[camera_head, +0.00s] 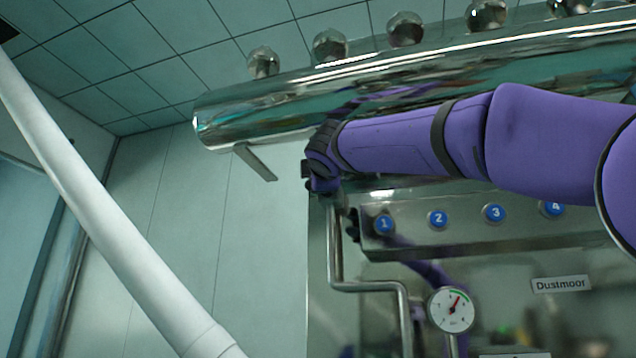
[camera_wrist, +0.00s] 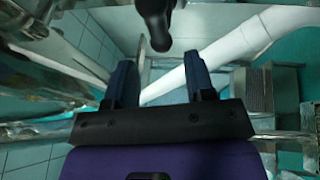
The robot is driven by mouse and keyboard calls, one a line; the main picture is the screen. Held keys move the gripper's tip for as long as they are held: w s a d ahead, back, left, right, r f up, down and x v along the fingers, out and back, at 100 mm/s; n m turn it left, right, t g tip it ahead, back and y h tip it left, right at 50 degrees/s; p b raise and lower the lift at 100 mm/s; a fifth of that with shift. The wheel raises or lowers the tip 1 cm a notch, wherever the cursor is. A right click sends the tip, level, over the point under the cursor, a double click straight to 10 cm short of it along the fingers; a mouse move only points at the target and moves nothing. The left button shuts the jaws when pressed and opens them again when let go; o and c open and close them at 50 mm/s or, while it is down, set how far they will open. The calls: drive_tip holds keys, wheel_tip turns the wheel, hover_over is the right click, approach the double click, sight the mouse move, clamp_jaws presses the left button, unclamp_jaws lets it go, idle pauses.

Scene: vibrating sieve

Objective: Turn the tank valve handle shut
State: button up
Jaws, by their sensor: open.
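My gripper (camera_head: 309,172) is at the left end of my purple arm, under the big chrome tank (camera_head: 250,120) in the head view. A flat grey lever (camera_head: 255,162) hangs slanting from the tank's underside, to the left of my gripper and apart from it. In the wrist view my gripper (camera_wrist: 159,65) is open, with two blue-grey fingers and nothing between them. A dark, round-ended handle (camera_wrist: 157,28) comes down from the top of that view, ahead of the gap between the fingertips. I cannot tell whether it is the same lever.
A steel panel with numbered blue buttons (camera_head: 438,219) and a round gauge (camera_head: 453,309) stands below my arm. A bent pipe (camera_head: 370,287) runs beside the panel. A thick white pipe (camera_head: 100,210) slants across the left. Open space lies between that pipe and the lever.

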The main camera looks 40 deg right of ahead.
drive_tip(key=shift+v, duration=1.5)
drive_tip(key=shift+f, duration=0.1)
drive_tip(key=s+a+f+m+g+y, duration=0.1)
drive_tip(key=s+f+m+g+y, duration=0.2)
drive_tip(key=f, duration=1.2)
drive_tip(key=s+f+m+g+y, duration=0.2)
drive_tip(key=s+f+m+g, duration=0.15)
drive_tip(key=f, duration=1.05)
drive_tip(key=s+a+f+m+g+y, duration=0.2)
drive_tip(key=s+f, duration=0.4)
drive_tip(key=f, duration=0.5)
drive_tip(key=s+a+f+m+g+y, duration=0.2)
drive_tip(key=s+f, duration=0.4)
drive_tip(key=f, duration=0.6)
drive_tip(key=a+m+g, duration=0.1)
drive_tip(key=a+m, duration=0.1)
drive_tip(key=shift+f+m+g+y, duration=0.15)
drive_tip(key=shift+m+g+y, duration=0.15)
drive_tip(key=shift+m+g, duration=0.05)
